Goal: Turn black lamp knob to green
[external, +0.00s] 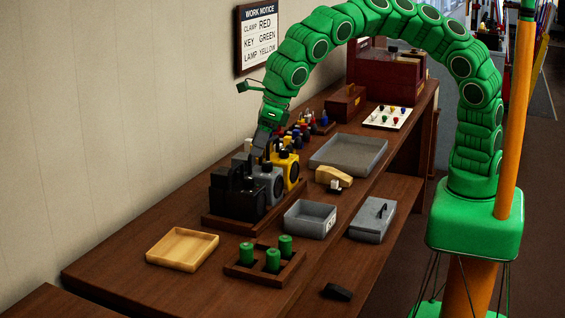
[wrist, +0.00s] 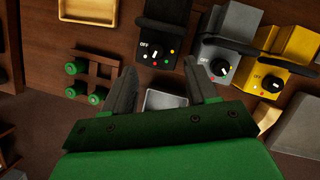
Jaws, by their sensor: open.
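The black unit (external: 236,193) stands at the near end of a row of three lever units on the bench. In the wrist view its black knob (wrist: 156,55) sits on its front face, with an OFF label at its left and small coloured dots around it, a green one among them. A small white mark shows on the knob, but its exact pointing is too small to tell. My gripper (wrist: 163,82) is open and empty, its two dark fingers apart below the knob in that view. In the external view my gripper (external: 261,142) is by the units, partly hidden.
The grey unit (wrist: 227,50) and yellow unit (wrist: 285,65) stand beside the black one. A wall notice (external: 258,34) reads CLAMP RED, KEY GREEN, LAMP YELLOW. A grey bin (external: 306,219), a wooden tray (external: 181,249) and a rack with green cylinders (external: 250,270) lie nearby.

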